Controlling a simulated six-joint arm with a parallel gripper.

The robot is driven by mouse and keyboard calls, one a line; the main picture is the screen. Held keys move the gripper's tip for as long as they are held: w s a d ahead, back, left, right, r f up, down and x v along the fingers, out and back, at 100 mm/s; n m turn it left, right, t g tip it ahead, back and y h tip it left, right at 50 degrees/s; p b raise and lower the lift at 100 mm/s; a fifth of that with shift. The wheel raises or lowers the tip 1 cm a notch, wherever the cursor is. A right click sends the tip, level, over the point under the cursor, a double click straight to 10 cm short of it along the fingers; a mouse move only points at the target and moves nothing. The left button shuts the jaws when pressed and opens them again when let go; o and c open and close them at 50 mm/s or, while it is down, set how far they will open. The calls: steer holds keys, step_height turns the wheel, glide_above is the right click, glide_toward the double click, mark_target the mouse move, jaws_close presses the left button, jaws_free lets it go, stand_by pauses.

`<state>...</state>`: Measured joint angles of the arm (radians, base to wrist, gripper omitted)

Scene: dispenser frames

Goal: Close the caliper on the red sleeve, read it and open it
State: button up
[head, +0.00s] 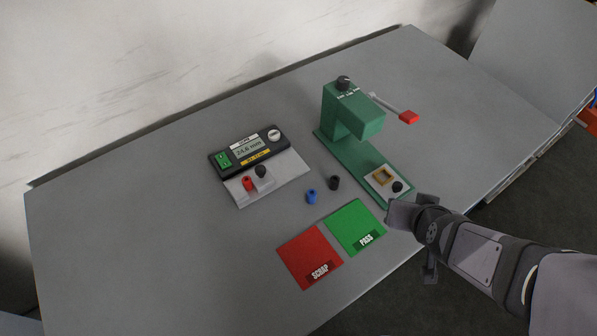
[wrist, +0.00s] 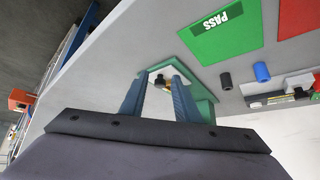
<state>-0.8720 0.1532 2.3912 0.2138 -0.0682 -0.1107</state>
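The caliper gauge (head: 282,176) stands on the left half of the table, its display reading what looks like 24.6 mm. The red sleeve (head: 248,184) stands on its pale plate, close to the left of a black knob (head: 261,171). I cannot tell whether a jaw touches the sleeve. In the wrist view only part of the gauge (wrist: 292,86) shows at the right edge. My gripper (head: 400,213) is near the table's front right edge, beside the press base and well right of the caliper.
A green press (head: 352,122) with a red-tipped lever (head: 408,117) stands right of the caliper. A blue sleeve (head: 311,197) and black sleeve (head: 334,183) stand between them. Red SCRAP (head: 306,252) and green PASS (head: 352,222) pads lie in front. The left table area is clear.

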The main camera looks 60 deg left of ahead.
mark_target(260, 169)
steer(key=s+a+n+y+b, duration=0.1)
steer(key=s+a, duration=0.2)
steer(key=a, duration=0.1)
steer(key=s+a+n+y, duration=0.1)
steer(key=s+a, duration=0.2)
steer(key=a, duration=0.2)
steer(key=s+a+f+n+y+b, duration=0.1)
steer(key=s+a+y, duration=0.1)
steer(key=s+a, duration=0.2)
steer(key=shift+a+n+b, duration=0.3)
steer(key=shift+a+b, duration=0.05)
steer(key=shift+a, duration=0.2)
steer(key=s+a+n+y, duration=0.1)
steer(key=s+a, duration=0.1)
steer(key=s, duration=0.2)
steer(key=s+a+r+g+y+b, duration=0.1)
steer(key=s+a, duration=0.2)
steer(key=s, duration=0.1)
steer(key=s+a+n+y+b, duration=0.1)
steer(key=s+a, duration=0.1)
steer(key=s, duration=0.2)
steer(key=shift+s+a+r+n, duration=0.15)
steer(key=shift+s+a+n, duration=0.05)
steer(key=shift+n, duration=0.1)
steer(key=shift+g, duration=0.3)
steer(key=shift+p+x, duration=0.45)
steer(key=shift+x, duration=3.2)
steer(key=shift+w, duration=0.1)
